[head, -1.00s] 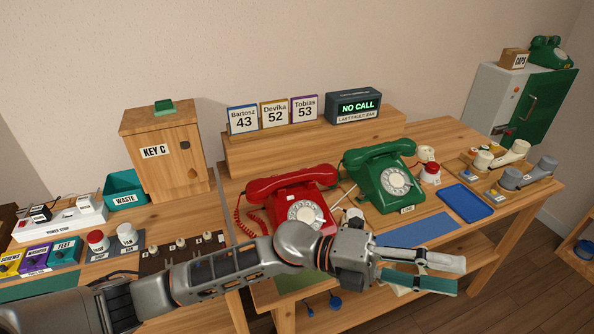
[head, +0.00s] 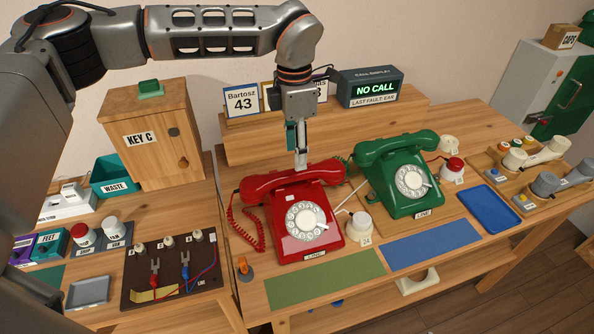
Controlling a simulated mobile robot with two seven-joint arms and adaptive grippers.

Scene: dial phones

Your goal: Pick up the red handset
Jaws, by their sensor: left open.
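The red handset (head: 276,185) lies across the cradle of the red dial phone (head: 302,222), on the wooden table. My left gripper (head: 301,158) points down just above and behind the middle of the handset. It is open and holds nothing. I cannot tell whether a fingertip touches the handset. The coiled red cord (head: 243,232) hangs at the phone's left side. My right gripper is not in view.
A green phone (head: 398,174) stands close on the right. The call display (head: 369,87) and name cards (head: 243,101) stand on the shelf behind. A green mat (head: 325,279) and blue mat (head: 432,244) lie clear in front.

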